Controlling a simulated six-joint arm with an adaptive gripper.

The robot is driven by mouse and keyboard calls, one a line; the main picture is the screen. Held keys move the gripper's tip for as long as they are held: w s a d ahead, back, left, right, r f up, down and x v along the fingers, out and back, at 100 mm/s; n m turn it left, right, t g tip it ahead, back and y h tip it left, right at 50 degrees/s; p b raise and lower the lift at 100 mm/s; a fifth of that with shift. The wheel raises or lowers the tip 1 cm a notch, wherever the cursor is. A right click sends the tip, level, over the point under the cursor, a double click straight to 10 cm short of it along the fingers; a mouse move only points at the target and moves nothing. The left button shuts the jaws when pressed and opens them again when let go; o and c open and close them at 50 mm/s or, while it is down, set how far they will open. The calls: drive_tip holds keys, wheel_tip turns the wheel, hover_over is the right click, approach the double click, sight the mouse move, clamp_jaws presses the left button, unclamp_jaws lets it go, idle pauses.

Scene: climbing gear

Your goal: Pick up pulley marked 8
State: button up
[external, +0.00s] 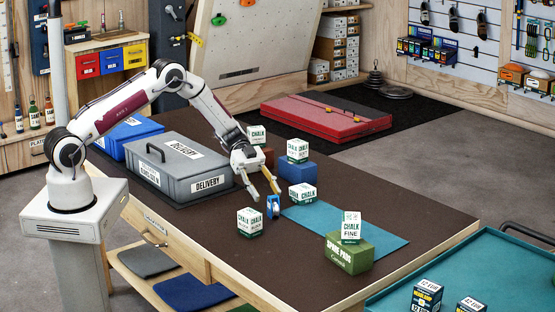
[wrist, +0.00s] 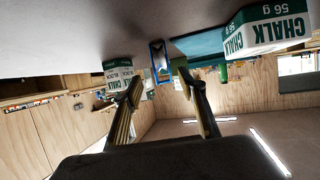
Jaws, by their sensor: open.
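A small blue pulley (external: 273,207) stands on the dark table beside the left edge of the teal mat (external: 372,237). Its marking is too small to read. In the wrist view the blue pulley (wrist: 160,62) shows upside down, beyond and between my fingertips. My gripper (external: 263,195) is open and empty, its fingers pointing down close to the pulley. In the wrist view my gripper (wrist: 160,80) has a finger on either side of the pulley's line of sight. I cannot tell whether either finger touches it.
A chalk box (external: 250,222) stands left of the pulley and another chalk box (external: 302,193) stands right and behind. A chalk box (external: 298,150) sits on a blue block (external: 297,171). A grey delivery case (external: 180,166) is at left. A green box (external: 348,254) stands near the front.

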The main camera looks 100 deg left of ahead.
sight(273, 203)
drive_tip(key=shift+w+d, duration=0.1)
drive_tip(key=shift+f+x, duration=0.1)
drive_tip(key=shift+x, duration=1.15)
drive_tip(key=shift+f+x, duration=0.15)
drive_tip(key=shift+x, duration=1.05)
drive_tip(key=shift+w, duration=0.1)
clamp_jaws()
